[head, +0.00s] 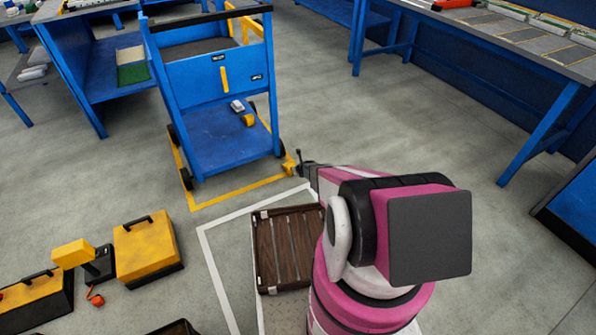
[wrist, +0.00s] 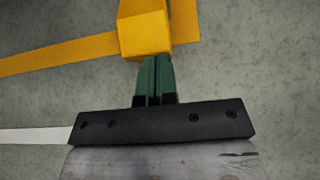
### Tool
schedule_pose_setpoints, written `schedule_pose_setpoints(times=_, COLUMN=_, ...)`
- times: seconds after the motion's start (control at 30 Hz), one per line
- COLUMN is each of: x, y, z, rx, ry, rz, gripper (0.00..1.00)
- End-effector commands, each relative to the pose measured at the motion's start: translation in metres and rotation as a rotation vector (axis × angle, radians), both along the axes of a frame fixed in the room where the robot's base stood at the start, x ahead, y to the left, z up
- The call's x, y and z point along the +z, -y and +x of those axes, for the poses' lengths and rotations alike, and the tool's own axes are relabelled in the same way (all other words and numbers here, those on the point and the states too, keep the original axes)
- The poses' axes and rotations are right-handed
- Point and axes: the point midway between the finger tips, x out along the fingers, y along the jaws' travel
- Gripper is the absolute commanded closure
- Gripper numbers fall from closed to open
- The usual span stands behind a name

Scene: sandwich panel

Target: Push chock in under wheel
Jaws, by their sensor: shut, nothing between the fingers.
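The yellow chock (head: 290,164) sits on the floor by the front right corner of the blue cart (head: 225,140), close to the cart's front right wheel (head: 277,146). In the wrist view the chock (wrist: 145,30) shows at the top, over the yellow floor line. My gripper (head: 301,168) is low, just right of the chock. Its green fingers (wrist: 154,66) are shut and empty, with the tips at the chock's near edge; I cannot tell if they touch. The wheel is out of the wrist view, and the gap between chock and wheel is unclear.
A yellow line (head: 236,194) marks the floor around the cart. A slatted brown crate (head: 287,285) lies below my arm. Yellow toolboxes (head: 146,250) stand at the lower left. A blue workbench (head: 500,60) is at the right, with open floor before it.

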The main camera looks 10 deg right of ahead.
Motion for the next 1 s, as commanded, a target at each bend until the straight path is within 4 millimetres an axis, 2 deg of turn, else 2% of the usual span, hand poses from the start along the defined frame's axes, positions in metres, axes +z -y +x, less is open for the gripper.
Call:
schedule_pose_setpoints(times=0.2, x=-0.001, y=-0.001, z=0.006, rx=0.001, ry=0.0, rz=-0.001, gripper=1.0)
schedule_pose_setpoints(times=0.4, x=-0.002, y=-0.013, z=0.045, rx=0.001, ry=0.001, rz=0.0, gripper=1.0)
schedule_pose_setpoints(times=0.53, x=-0.002, y=-0.019, z=0.063, rx=0.001, ry=0.001, rz=0.001, gripper=1.0)
schedule_pose_setpoints(times=1.0, x=-0.001, y=-0.021, z=0.068, rx=0.001, ry=0.001, rz=0.001, gripper=1.0)
